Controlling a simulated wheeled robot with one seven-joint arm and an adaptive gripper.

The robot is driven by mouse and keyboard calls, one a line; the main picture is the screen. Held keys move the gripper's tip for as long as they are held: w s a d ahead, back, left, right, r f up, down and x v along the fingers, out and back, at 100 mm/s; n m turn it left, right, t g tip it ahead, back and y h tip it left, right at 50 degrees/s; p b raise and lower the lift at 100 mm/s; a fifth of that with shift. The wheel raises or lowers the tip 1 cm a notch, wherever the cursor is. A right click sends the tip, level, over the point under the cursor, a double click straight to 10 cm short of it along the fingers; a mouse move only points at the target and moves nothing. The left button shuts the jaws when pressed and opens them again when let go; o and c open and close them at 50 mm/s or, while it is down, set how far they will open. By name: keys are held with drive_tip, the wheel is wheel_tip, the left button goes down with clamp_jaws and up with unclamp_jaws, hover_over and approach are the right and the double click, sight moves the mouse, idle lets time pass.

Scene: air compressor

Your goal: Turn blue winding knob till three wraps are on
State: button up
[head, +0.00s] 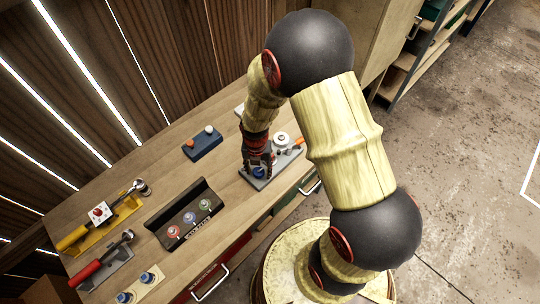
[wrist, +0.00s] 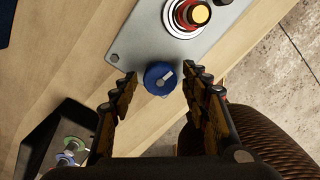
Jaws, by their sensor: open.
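The blue winding knob (wrist: 160,78) sits at the near corner of a grey plate (wrist: 228,30). It has a pale pointer mark on top. In the wrist view my gripper (wrist: 158,79) is open, with one finger on each side of the knob and a visible gap to each. In the head view my gripper (head: 257,163) points down over the knob (head: 258,172), which is partly hidden by the fingers. A spool-like part with a red ring and yellow top (wrist: 193,14) stands on the same plate; I cannot make out any wraps.
The wooden bench (head: 222,178) also holds a black tray with several coloured knobs (head: 187,220), a blue block with two round knobs (head: 203,142), and yellow-handled and red-handled tools at the left. The bench's front edge lies close to the plate.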

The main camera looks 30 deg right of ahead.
drive_tip(key=shift+r, duration=0.1)
wheel_tip(320, 180, up, 6)
drive_tip(key=p, duration=0.4)
wheel_tip(320, 180, up, 12)
idle(0.8)
